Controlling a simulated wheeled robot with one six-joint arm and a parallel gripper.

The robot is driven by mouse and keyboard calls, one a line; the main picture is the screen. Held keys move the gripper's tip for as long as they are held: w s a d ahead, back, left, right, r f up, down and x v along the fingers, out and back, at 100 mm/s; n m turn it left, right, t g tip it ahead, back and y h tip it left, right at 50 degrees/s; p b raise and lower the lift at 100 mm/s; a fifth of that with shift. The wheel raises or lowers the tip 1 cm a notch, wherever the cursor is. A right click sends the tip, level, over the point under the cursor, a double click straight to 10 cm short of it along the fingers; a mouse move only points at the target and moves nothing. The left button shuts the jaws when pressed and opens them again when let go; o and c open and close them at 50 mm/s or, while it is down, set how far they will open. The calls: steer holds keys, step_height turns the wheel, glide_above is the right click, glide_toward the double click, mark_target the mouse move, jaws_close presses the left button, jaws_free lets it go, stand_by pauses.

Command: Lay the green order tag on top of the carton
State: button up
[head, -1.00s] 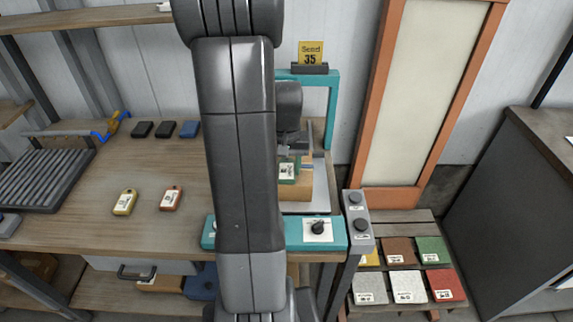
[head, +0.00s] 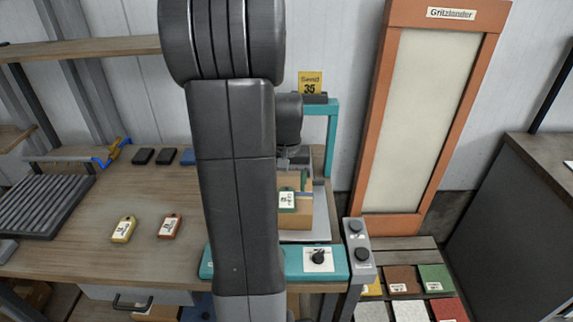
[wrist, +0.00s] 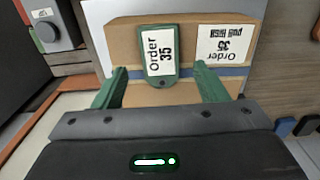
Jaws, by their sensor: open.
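The green order tag (wrist: 161,70), with a white "Order 35" label, lies on the brown carton (wrist: 125,35) in the wrist view. It appears flat on the carton's upper face, beside the printed white label and across the blue tape strip. My gripper (wrist: 160,73) is open, with green fingers to the left and right of the tag and a gap on each side. In the head view the tag (head: 287,200) shows at the carton (head: 297,218), below my gripper (head: 291,180). My arm hides the carton's left part there.
The carton stands on a pale plate (head: 321,215) within a teal frame (head: 333,135). A yellow tag (head: 124,229) and an orange-red tag (head: 170,226) lie on the bench to the left. A grey button box (head: 359,255) stands at right.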

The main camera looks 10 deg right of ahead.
mark_target(287, 199)
step_height(287, 199, up, 8)
steer(key=shift+f, duration=0.15)
stand_by(0.3)
step_height(287, 199, down, 12)
steer(key=shift+f, duration=0.1)
steer(key=shift+w+r, duration=0.1)
steer(key=shift+r, duration=1.75)
steer(key=shift+f, duration=0.15)
